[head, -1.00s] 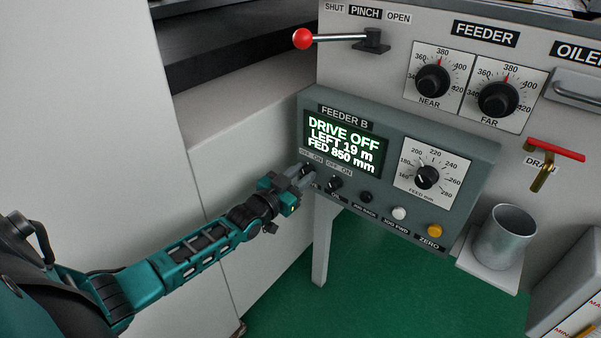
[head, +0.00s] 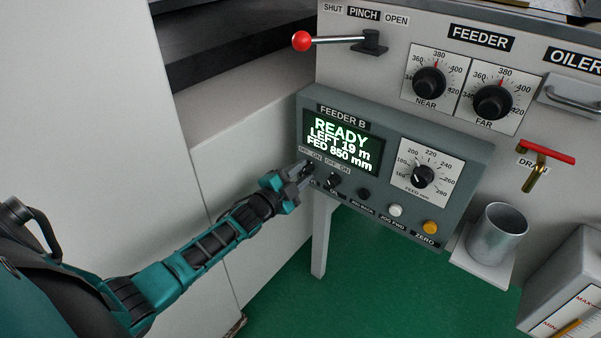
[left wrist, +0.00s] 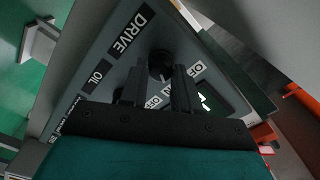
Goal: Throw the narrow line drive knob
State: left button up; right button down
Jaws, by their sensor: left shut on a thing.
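The drive knob (left wrist: 160,62) is a small black knob at the left end of the grey FEEDER B panel (head: 465,160). In the left wrist view it sits beside the DRIVE label (left wrist: 133,33). My left gripper (head: 307,170) is shut on this knob, which the fingers largely hide in the head view. In the left wrist view the two fingers reach to either side of the knob. The display (head: 341,142) reads READY, LEFT 19 m, FED 850 mm. My right gripper is in neither view.
The oil knob (head: 334,182) is close to the right of my fingers. Further right are a black, a white (head: 396,210) and an orange (head: 430,227) button and a feed dial (head: 423,176). A red-balled pinch lever (head: 302,41) is above. A metal cup (head: 498,236) stands at right.

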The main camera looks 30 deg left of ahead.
pick_arm(q)
jog(key=shift+m, duration=0.5)
jog(key=o, duration=1)
jog(key=shift+o, duration=0.2)
jog(key=s+a+p, duration=0.1)
jog(key=s+p, duration=0.2)
jog(key=s, duration=1)
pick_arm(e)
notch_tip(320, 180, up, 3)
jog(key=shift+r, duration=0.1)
pick_arm(q)
jog(key=shift+w, duration=0.1)
jog(key=s+d+r+n+g+p, duration=0.2)
jog(key=s+d+n+p, duration=0.3)
jog(key=d, duration=0.4)
jog(key=s+d+r+n+g+h+p, duration=0.1)
jog(key=s+d+r+n+g+p, duration=0.2)
jog(key=d, duration=0.6)
jog(key=s+n+g+p, duration=0.2)
jog(key=s+p, duration=0.1)
jog(key=s, duration=0.1)
jog(key=shift+s+d+r+n+p, duration=0.15)
jog(key=shift+s+r+n+p, duration=0.1)
jog(key=shift+n+p, duration=0.05)
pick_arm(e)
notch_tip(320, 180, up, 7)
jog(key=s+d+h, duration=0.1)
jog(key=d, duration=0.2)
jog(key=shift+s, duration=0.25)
